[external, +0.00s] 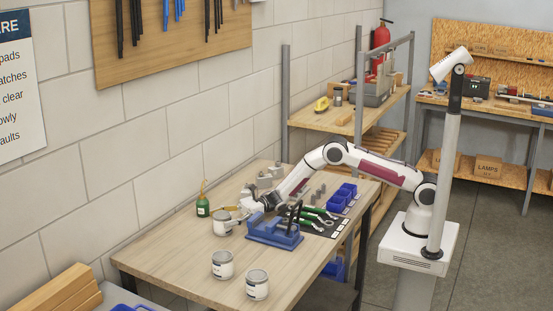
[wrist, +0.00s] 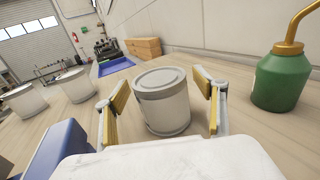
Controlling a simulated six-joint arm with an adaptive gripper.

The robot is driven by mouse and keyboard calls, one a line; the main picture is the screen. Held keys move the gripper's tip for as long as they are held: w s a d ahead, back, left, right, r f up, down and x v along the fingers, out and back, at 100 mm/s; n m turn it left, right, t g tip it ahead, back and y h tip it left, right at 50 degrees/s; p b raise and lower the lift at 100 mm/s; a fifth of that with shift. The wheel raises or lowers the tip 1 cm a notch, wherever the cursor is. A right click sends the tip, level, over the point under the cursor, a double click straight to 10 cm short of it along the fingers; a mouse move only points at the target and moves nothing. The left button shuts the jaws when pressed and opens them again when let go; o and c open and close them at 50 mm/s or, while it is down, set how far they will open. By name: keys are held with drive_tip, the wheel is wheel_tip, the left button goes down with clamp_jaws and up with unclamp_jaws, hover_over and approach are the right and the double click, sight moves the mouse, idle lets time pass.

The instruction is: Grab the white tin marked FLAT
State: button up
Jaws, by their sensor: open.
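A tin with a grey lid (wrist: 163,102) stands upright between the fingers of my gripper (wrist: 160,88) in the wrist view. A small gap shows on either side, and the fingers are open. In the external view this tin (external: 221,227) stands at the back left of the bench, with my gripper (external: 238,216) beside it. Two other white tins stand nearer the front edge, one on the left (external: 222,266) and one on the right (external: 257,286). They also show at the left of the wrist view. I cannot read FLAT on any label.
A green oil can (wrist: 283,80) stands close to the right finger. A blue vise (external: 273,232) sits on the bench (external: 180,262) to the right of my gripper. The bench is clear between the held-around tin and the front tins.

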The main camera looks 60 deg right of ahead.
sight(222, 215)
drive_tip(key=c, duration=1.5)
drive_tip(key=shift+r, duration=0.2)
drive_tip(key=shift+r, duration=4.9)
